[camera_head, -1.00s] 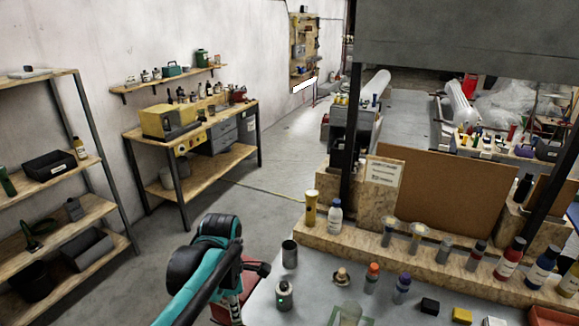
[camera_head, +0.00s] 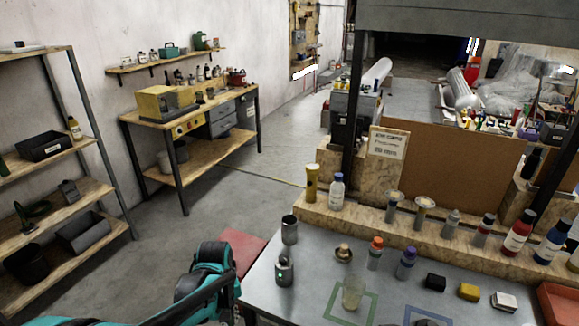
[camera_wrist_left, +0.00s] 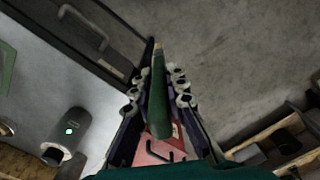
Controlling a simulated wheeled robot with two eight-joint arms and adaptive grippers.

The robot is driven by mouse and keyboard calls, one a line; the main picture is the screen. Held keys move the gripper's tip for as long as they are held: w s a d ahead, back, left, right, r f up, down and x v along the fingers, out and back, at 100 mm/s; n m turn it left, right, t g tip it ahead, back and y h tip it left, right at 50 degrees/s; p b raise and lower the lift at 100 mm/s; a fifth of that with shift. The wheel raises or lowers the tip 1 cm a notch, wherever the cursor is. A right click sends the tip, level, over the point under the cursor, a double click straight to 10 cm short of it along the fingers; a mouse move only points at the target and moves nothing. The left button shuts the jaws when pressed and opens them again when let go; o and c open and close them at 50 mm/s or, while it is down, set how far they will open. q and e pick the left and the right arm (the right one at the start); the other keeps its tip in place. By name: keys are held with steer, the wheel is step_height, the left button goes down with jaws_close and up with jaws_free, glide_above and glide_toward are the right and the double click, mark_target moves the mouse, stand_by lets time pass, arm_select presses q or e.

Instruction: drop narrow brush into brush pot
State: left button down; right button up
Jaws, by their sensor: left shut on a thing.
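The narrow brush (camera_wrist_left: 158,105) has a green handle and a pale tip. In the left wrist view it lies between the fingers of my left gripper (camera_wrist_left: 156,88), which is shut on it. In the head view my left arm (camera_head: 208,280) is at the bottom, left of the table; its fingers and the brush cannot be made out there. A dark grey open-topped cylinder (camera_head: 289,230), possibly the brush pot, stands upright at the table's left edge. A translucent cup (camera_head: 352,293) stands inside a green outline. The brush is apart from both. My right gripper is not in view.
The grey table (camera_head: 318,262) also carries a grey canister with a green dot (camera_head: 284,271), capped bottles (camera_head: 375,254) and small blocks (camera_head: 468,292). A wooden ledge (camera_head: 445,237) with bottles runs behind. A red surface (camera_head: 242,250) lies left of the table. Open floor lies further left.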

arm_select(q)
step_height(320, 180, down, 7)
steer(key=a+m+b, duration=0.1)
steer(key=m+b, duration=0.1)
steer(key=m, duration=0.3)
steer(key=shift+s+a+f+m, duration=0.15)
steer(key=shift+s+m, duration=0.05)
steer(key=shift+m, duration=0.2)
